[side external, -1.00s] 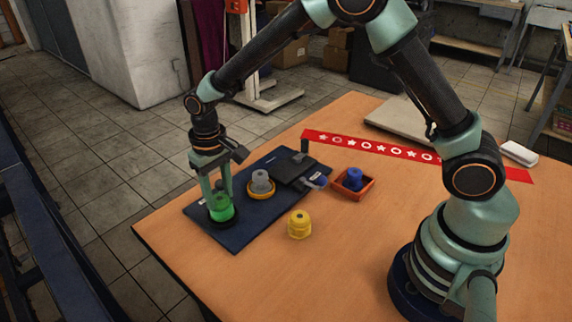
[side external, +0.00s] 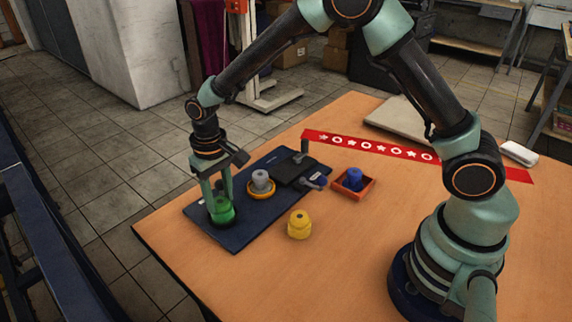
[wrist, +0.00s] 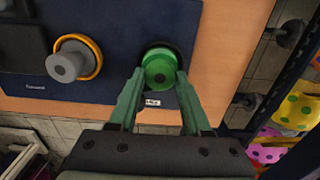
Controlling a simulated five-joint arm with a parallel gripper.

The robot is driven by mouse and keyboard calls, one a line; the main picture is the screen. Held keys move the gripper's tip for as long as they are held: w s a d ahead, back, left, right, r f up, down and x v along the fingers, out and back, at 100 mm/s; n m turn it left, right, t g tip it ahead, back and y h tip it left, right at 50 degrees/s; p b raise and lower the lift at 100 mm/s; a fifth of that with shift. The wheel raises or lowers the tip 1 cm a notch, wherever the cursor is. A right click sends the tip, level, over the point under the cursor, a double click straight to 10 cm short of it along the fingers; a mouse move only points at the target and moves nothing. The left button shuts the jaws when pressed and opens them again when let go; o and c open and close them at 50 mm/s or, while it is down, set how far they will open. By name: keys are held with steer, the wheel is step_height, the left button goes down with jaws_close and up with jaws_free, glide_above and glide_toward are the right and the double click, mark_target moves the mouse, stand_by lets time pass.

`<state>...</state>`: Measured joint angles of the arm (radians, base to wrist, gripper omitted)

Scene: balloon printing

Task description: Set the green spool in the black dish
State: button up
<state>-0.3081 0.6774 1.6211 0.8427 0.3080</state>
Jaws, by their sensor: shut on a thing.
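The green spool (side external: 222,211) is upright between the fingers of my gripper (side external: 218,200), low over the near left part of the dark blue mat. The wrist view also shows the green spool (wrist: 160,67) between my gripper's fingertips (wrist: 158,80). The black dish (wrist: 183,58) shows as a dark rim around and beneath the spool in the wrist view. In the side view the dish is mostly hidden by the spool. I cannot tell whether the spool rests on the dish's floor.
On the dark blue mat (side external: 245,232), a grey spool (side external: 260,179) stands in a yellow-orange dish (side external: 262,193). A blue spool (side external: 354,178) sits in a red-orange tray (side external: 366,191). A yellow spool (side external: 299,222) stands on bare table. A black press-like device (side external: 297,171) is at the mat's far end.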

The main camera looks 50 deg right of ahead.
steer(key=o, duration=1.2)
step_height(320, 180, up, 11)
steer(key=s+d+r+t, duration=0.3)
steer(key=s+d+r, duration=0.4)
steer(key=d+r, duration=0.15)
steer(key=s+d+t, duration=0.2)
steer(key=s+d, duration=0.3)
steer(key=s, duration=0.3)
steer(key=shift+s+d+t, duration=0.25)
steer(key=shift+t, duration=0.05)
